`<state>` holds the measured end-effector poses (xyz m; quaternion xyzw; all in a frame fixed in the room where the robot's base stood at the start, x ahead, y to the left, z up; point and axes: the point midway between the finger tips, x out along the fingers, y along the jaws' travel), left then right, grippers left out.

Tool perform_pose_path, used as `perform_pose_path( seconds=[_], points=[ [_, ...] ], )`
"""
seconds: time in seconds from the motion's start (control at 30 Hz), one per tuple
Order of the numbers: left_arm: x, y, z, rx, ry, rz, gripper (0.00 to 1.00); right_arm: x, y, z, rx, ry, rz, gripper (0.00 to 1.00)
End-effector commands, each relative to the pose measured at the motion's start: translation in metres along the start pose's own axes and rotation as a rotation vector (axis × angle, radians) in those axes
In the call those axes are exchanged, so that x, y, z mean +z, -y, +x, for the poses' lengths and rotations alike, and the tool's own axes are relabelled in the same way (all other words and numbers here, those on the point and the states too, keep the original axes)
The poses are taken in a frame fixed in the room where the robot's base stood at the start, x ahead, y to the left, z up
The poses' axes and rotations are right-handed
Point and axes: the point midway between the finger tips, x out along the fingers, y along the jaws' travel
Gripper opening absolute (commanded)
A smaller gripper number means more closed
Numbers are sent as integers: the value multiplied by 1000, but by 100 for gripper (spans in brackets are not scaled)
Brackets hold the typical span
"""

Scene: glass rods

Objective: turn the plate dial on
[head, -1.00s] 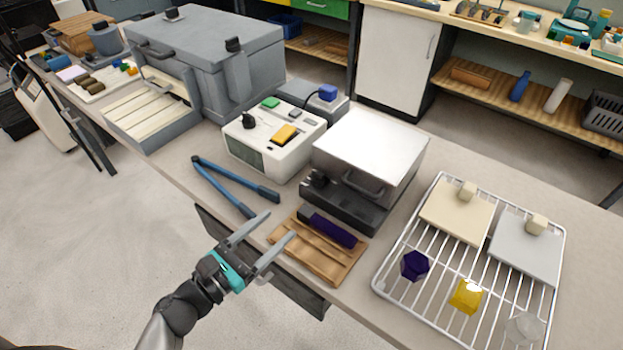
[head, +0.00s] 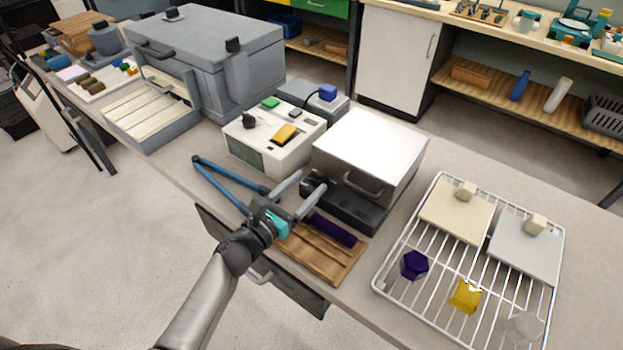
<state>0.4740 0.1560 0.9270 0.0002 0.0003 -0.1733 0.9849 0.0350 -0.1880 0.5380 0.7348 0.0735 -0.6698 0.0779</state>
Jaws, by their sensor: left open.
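The plate unit (head: 372,147) is a box with a pale top and a dark base, standing mid-bench. A black dial (head: 317,183) sits at the front left of its base. My left gripper (head: 311,180) is open, with its two grey fingertips on either side of the dial in the picture. I cannot tell whether they touch it. The dial's marking is too small to read. My right gripper is not in view.
A white control box (head: 270,142) with a black knob stands left of the plate unit. Blue-handled tongs (head: 225,185) and a wooden board (head: 322,258) with a purple-handled tool lie near the bench's front edge. A wire rack (head: 432,257) holds tiles and small pieces at right.

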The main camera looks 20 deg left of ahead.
Motion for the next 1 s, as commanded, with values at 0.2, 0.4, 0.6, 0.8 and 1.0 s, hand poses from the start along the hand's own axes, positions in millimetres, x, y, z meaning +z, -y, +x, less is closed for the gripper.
perform_pose_path(
  seconds=[0.2, 0.4, 0.6, 0.8, 1.0],
  points=[
    [0, 0, 21, 0, 0, -2, 68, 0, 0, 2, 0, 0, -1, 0],
    [0, 0, 25, 0, 0, -1, 68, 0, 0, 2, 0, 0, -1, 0],
    [0, 0, 25, 0, 0, -1, 65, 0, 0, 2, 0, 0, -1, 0],
    [0, 0, 25, 0, 0, -1, 43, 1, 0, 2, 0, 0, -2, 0],
    [0, 0, 25, 0, 0, -1, 20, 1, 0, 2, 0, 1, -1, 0]
  ],
)
